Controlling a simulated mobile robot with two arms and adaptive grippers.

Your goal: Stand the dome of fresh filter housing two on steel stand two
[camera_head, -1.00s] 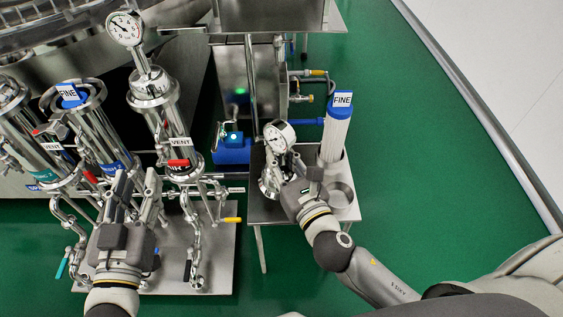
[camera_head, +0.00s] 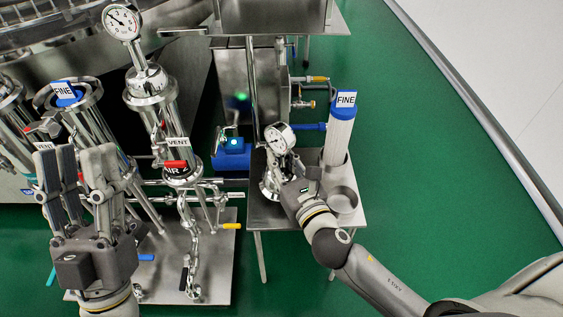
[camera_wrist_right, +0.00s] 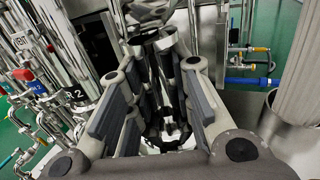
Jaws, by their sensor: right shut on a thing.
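The dome (camera_head: 271,185), a shiny steel piece with a round gauge (camera_head: 279,138) on top, is upright at the left part of a small steel stand (camera_head: 265,218). My right gripper (camera_head: 297,187) is shut on it from the front right. In the right wrist view the dome's bright steel (camera_wrist_right: 168,95) shows between the fingers (camera_wrist_right: 160,110). Its lower rim is at the stand's top, but I cannot tell whether it touches. My left gripper (camera_head: 76,152) is raised in front of the filter housings, its fingers apart and empty.
A white filter cartridge (camera_head: 338,146) with a blue "FINE" cap stands at the stand's right, beside an empty steel cup (camera_head: 343,199). Steel housings with valves (camera_head: 172,125) stand at the left on a skid plate (camera_head: 215,275). Green floor is clear at the right.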

